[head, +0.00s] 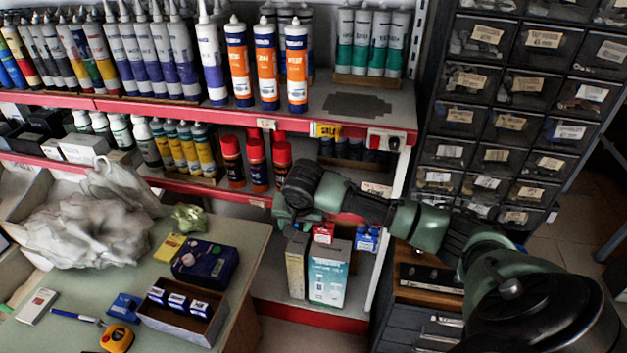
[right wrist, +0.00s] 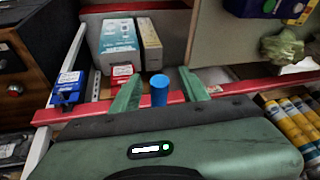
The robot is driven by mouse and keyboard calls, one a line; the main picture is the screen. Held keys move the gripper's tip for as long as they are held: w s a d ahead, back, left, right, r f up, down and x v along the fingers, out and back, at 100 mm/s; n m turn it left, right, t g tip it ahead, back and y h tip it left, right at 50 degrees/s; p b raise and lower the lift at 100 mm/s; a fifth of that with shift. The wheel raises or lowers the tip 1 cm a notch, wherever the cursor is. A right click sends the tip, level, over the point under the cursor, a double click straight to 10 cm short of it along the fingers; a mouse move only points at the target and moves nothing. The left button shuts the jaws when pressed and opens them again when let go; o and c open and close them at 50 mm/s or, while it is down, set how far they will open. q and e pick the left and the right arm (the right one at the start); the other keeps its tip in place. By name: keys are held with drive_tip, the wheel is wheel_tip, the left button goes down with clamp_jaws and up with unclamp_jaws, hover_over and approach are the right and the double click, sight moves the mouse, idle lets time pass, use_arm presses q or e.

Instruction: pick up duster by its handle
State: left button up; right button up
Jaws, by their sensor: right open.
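I cannot make out a duster for certain in either view. My right gripper (right wrist: 159,92) is open, with its two green fingers apart. In the right wrist view a short blue cylinder (right wrist: 159,88) shows between the fingers; its lower part is hidden behind the gripper body, and I cannot tell whether it is the duster's handle. In the head view my right arm reaches in from the right, and its gripper (head: 287,214) is by the lower shelf, with the fingers mostly hidden. My left gripper is in neither view.
A green counter (head: 258,240) holds a white crumpled bag (head: 95,225), a dark blue box (head: 205,264) and an open carton. Light boxes (head: 328,275) stand on the bottom shelf below the gripper. Red-edged shelves (head: 340,113) with tubes and a drawer cabinet (head: 500,120) stand close by.

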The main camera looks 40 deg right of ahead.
drive_tip(key=w+d+r+m, duration=0.2)
drive_tip(key=d+r, duration=0.1)
drive_tip(key=d, duration=0.2)
drive_tip(key=a+p+x, duration=0.1)
drive_tip(key=x, duration=0.6)
drive_tip(key=shift+w+d+f+h, duration=0.25)
drive_tip(key=shift+w+h, duration=0.05)
drive_tip(key=shift+w, duration=0.1)
drive_tip(key=shift+r, duration=0.1)
clamp_jaws()
